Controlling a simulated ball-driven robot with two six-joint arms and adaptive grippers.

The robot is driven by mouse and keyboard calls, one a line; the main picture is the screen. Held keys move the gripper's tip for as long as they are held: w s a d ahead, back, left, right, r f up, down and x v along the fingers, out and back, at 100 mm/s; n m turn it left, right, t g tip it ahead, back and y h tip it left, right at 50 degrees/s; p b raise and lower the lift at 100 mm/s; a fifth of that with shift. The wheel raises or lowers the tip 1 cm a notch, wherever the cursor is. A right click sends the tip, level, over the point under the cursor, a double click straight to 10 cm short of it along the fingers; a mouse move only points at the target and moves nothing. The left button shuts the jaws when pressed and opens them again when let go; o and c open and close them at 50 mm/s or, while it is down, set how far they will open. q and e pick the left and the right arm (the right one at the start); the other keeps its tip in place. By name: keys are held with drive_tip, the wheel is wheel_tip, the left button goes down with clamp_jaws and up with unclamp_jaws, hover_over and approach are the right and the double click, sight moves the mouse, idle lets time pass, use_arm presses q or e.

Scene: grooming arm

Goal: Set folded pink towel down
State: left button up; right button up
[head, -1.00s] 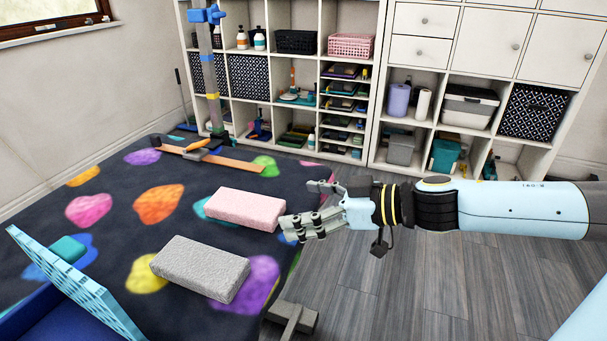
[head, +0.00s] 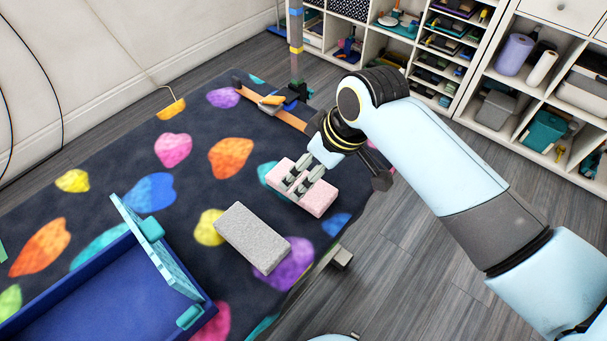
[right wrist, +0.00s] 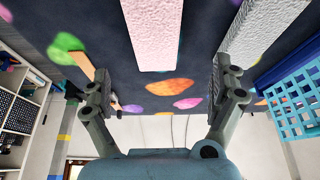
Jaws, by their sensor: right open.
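The folded pink towel (head: 319,201) lies flat as a block on the dark patterned mat, near its right edge. My right gripper (head: 296,184) is over the towel in the head view, pointing down, its fingers covering part of the top. In the right wrist view the gripper (right wrist: 160,78) is open, with the pink towel (right wrist: 152,32) ahead of and between the spread fingers. Neither finger visibly touches it. My left gripper is not in view.
A folded grey towel (head: 252,237) lies beside the pink one. A blue bin (head: 95,290) with a light-blue slotted panel (head: 160,245) stands at lower left. An orange-brown plank (head: 275,108) lies at the mat's far edge. Shelves (head: 450,75) stand behind. Grey floor on the right is clear.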

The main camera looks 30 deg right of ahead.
sight(300, 182)
drive_tip(key=x, duration=0.8)
drive_tip(key=shift+w+d+f+b, duration=0.2)
drive_tip(key=shift+d+f+b, duration=0.1)
drive_tip(key=shift+f+b, duration=0.1)
drive_tip(key=shift+r, duration=0.1)
drive_tip(key=shift+c, duration=0.2)
drive_tip(key=c, duration=1.4)
drive_tip(key=shift+r, duration=0.15)
